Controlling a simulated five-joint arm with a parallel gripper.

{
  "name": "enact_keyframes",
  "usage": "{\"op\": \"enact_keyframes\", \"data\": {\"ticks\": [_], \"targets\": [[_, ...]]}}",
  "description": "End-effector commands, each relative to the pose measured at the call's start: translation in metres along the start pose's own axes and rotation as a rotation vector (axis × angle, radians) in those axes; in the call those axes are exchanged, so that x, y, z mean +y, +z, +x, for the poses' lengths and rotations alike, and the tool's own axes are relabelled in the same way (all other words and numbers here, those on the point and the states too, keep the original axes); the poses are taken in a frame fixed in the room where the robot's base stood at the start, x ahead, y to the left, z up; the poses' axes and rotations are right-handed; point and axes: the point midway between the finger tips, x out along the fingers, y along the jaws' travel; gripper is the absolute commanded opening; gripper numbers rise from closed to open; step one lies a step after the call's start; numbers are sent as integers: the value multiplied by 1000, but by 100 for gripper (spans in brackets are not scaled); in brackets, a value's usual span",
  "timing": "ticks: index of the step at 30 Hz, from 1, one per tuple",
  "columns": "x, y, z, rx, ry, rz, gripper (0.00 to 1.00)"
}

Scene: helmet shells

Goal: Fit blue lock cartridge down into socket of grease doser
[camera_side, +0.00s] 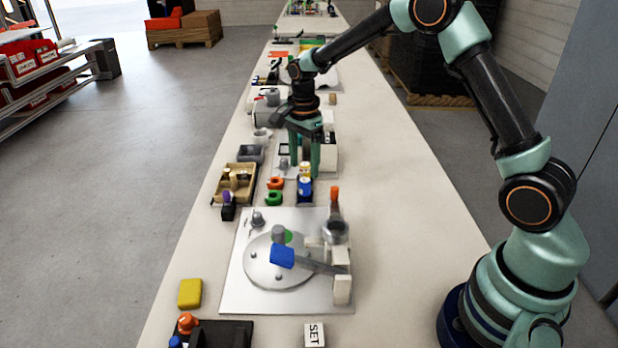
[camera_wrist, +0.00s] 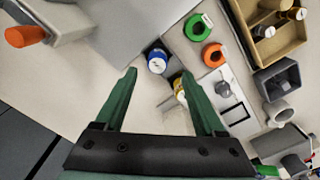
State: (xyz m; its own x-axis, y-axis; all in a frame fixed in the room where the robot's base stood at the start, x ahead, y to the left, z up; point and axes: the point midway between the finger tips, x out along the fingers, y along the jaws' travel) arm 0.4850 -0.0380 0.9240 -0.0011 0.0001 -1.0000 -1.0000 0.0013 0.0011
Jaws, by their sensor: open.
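The blue lock cartridge (camera_side: 305,195) stands in a dark holder beyond the large plate in the side view. In the wrist view the blue cartridge (camera_wrist: 156,63) shows a white top, just ahead of the gap between my fingers. A yellow cartridge (camera_wrist: 181,95) stands beside it, close to my right-hand finger. My gripper (camera_side: 304,173) points down, open and empty, close behind the blue cartridge; its fingers also show in the wrist view (camera_wrist: 159,74). I cannot tell for sure which fixture is the grease doser. A grey round cup (camera_side: 335,232) stands on the plate's far right corner.
The plate (camera_side: 235,295) carries a disc (camera_side: 262,275) and a blue-ended lever (camera_side: 282,256). Green (camera_side: 274,198) and orange (camera_side: 276,183) rings lie left of the cartridges, beside a tan tray (camera_side: 222,185). The table right of the plate is bare.

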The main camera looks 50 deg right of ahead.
Motion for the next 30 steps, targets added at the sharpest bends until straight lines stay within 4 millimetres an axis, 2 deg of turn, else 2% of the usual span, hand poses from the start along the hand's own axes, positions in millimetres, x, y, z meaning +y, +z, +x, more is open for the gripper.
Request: {"op": "enact_keyframes", "data": {"ticks": [5,15,24,26,27,30], "targets": [[1,0,11,0,1,-1,71],[5,3,54,0,1,-1,71],[4,2,59,0,-1,-1,71],[4,2,59,0,-1,-1,52],[4,2,59,0,-1,-1,37],[4,2,59,0,-1,-1,0]]}}
